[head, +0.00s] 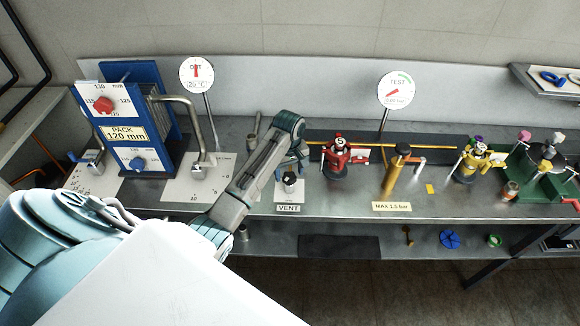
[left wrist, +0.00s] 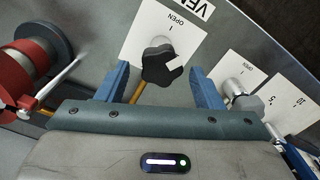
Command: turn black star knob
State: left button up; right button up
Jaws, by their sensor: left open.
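The black star knob (head: 290,179) stands on a white plate above the VENT label, at the middle of the bench in the head view. In the left wrist view the black star knob (left wrist: 161,66) shows close up between the two blue fingers, with a white mark on its edge. My left gripper (head: 291,162) is over the knob, and its fingers also show in the left wrist view (left wrist: 158,72). The gripper is open, with one finger on each side of the knob and visible gaps. How far down the fingers reach is unclear. My right gripper is not in view.
A red valve (head: 337,157) stands just right of the knob, beside a yellow pipe (head: 392,175). A bent metal lever (head: 187,112) is to the left, near the blue filter press (head: 141,129). Two dial gauges stand behind. The bench front has some bare metal.

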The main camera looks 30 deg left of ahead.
pick_arm(q)
jog(key=shift+s+d+f, duration=0.15)
jog(key=shift+d+f, duration=0.05)
jog(key=shift+f, duration=0.3)
jog(key=c, duration=1)
